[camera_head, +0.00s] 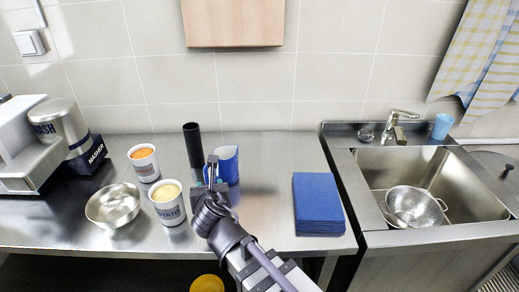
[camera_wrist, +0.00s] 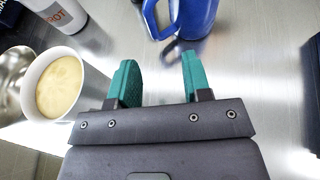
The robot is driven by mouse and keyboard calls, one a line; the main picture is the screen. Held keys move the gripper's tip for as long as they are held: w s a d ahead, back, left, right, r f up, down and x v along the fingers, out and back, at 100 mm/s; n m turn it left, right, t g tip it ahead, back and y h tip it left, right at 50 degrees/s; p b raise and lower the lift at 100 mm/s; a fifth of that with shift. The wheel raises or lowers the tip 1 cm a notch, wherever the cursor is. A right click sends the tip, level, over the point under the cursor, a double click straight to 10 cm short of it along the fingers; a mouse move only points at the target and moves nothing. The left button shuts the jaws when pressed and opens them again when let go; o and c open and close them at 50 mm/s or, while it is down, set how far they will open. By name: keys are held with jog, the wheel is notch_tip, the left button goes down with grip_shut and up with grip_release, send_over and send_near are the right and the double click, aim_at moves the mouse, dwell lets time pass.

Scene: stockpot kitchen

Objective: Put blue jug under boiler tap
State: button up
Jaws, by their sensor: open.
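The blue jug (camera_head: 227,165) stands on the steel counter behind my gripper, partly hidden by my arm in the head view. In the wrist view the jug (camera_wrist: 194,16) is at the top, with its looped handle (camera_wrist: 156,20) turned to the left. My gripper (camera_wrist: 158,75) is open, with two teal fingers apart and nothing between them. The fingertips point toward the jug and its handle and appear short of them. In the head view the gripper (camera_head: 212,172) is mostly hidden by my wrist. No boiler or tap of one is clearly seen.
Left of my arm are a potato tub (camera_head: 168,207), a carrot tub (camera_head: 144,165), a metal bowl (camera_head: 113,208) and a masher machine (camera_head: 62,130). A black cylinder (camera_head: 193,146) stands beside the jug.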

aim_at(206, 177)
jog(key=b+x, duration=0.1)
jog(key=x, duration=0.1)
jog(key=b+x, duration=0.1)
jog(key=x, duration=0.1)
jog(key=a+b+x, duration=0.1)
jog(key=x, duration=0.1)
jog(key=shift+s+f, duration=0.35)
jog(key=b+x, duration=0.1)
jog(key=x, duration=0.4)
jog(key=shift+w+a+r+b, duration=0.1)
jog(key=shift+w+b, duration=0.1)
jog(key=shift+b, duration=0.1)
jog(key=shift+s+r, duration=0.1)
grip_shut()
